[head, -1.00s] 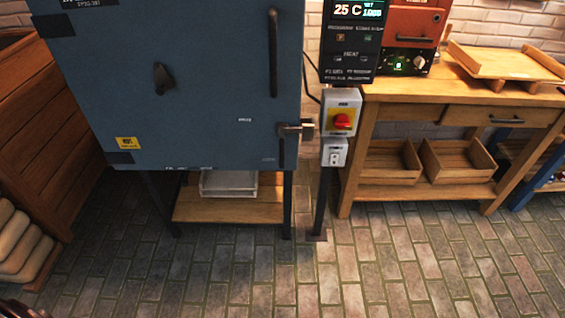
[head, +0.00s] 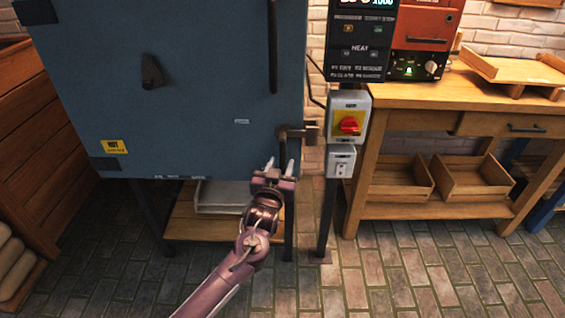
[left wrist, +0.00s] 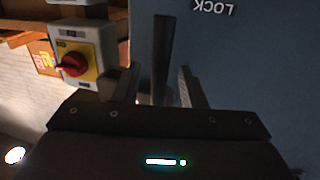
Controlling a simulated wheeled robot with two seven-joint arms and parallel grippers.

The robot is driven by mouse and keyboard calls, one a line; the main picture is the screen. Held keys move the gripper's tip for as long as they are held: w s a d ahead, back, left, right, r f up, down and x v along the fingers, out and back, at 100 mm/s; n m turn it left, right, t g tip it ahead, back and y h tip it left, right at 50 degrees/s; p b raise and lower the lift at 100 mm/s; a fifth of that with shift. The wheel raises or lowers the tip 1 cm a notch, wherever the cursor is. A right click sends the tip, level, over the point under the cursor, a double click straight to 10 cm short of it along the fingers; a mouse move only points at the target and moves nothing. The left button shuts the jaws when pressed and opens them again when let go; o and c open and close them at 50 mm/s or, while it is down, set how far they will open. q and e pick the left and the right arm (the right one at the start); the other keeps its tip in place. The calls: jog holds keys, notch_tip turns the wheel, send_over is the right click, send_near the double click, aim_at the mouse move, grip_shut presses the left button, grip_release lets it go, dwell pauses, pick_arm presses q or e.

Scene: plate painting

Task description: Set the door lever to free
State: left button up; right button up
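The door lever (head: 282,148) is a dark bar hanging down from the latch (head: 298,132) at the lower right of the blue kiln door (head: 205,85). My left gripper (head: 279,166) is at the lever's lower end, fingers pointing up and open. In the left wrist view, the lever (left wrist: 162,50) stands between the two spread fingers (left wrist: 160,88), with gaps on both sides. That view is upside down, and the word LOCK (left wrist: 213,7) shows on the door beside the lever. A small label (head: 241,121) left of the latch is too small to read. My right gripper is not in view.
A grey box with a red knob on yellow (head: 349,124) stands close right of the latch, on a post; it also shows in the wrist view (left wrist: 75,62). A socket box (head: 341,162) hangs below it. A wooden workbench (head: 450,121) is farther right.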

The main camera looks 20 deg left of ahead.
pick_arm(q)
jog(key=shift+w+a, duration=0.1)
jog(key=shift+w, duration=1.2)
grip_shut()
